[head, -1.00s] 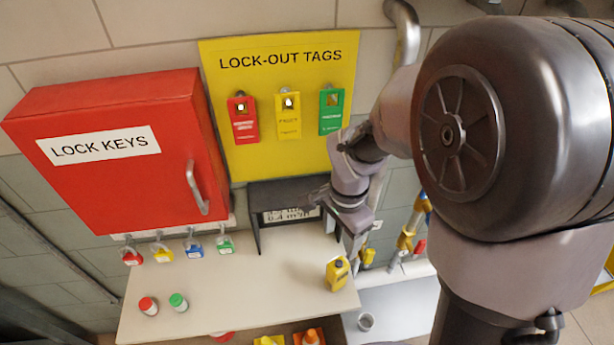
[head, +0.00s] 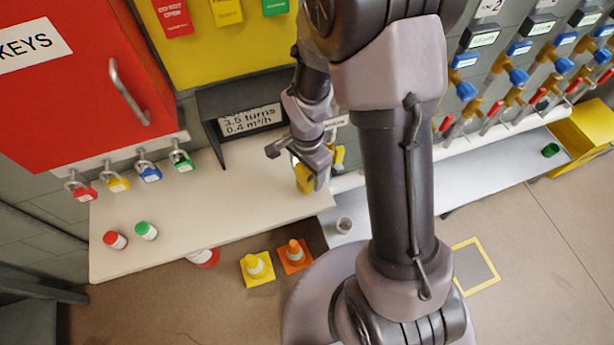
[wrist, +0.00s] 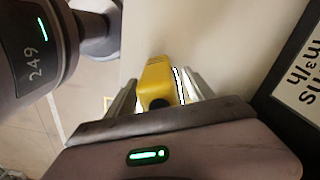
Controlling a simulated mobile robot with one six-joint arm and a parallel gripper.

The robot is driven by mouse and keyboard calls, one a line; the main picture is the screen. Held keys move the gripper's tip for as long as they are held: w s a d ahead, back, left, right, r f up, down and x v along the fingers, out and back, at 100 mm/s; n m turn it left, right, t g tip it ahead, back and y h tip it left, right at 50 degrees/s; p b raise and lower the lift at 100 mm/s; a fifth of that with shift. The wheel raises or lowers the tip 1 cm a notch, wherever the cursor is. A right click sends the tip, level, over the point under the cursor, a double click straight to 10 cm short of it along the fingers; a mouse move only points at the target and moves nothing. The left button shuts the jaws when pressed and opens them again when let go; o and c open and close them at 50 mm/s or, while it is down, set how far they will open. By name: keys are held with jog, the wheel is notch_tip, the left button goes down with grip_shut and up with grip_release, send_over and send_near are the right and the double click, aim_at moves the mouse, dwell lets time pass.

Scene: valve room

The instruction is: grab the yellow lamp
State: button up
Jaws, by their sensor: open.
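The yellow lamp (head: 304,179) stands near the right end of the cream shelf (head: 215,212). In the head view my gripper (head: 310,172) is down at the lamp and partly covers it. In the wrist view the lamp (wrist: 157,78) lies between the two fingers of my gripper (wrist: 160,92), with a dark round part near the palm. The fingers are open, one on each side, and a bright gap shows at the right finger. I cannot tell whether the left finger touches it.
A dark display box (head: 245,115) stands behind the lamp. Red (head: 115,240) and green-capped (head: 146,231) jars stand on the shelf's left, below hanging padlocks (head: 150,172).

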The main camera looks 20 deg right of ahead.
jog(key=shift+r, duration=0.1)
grip_shut()
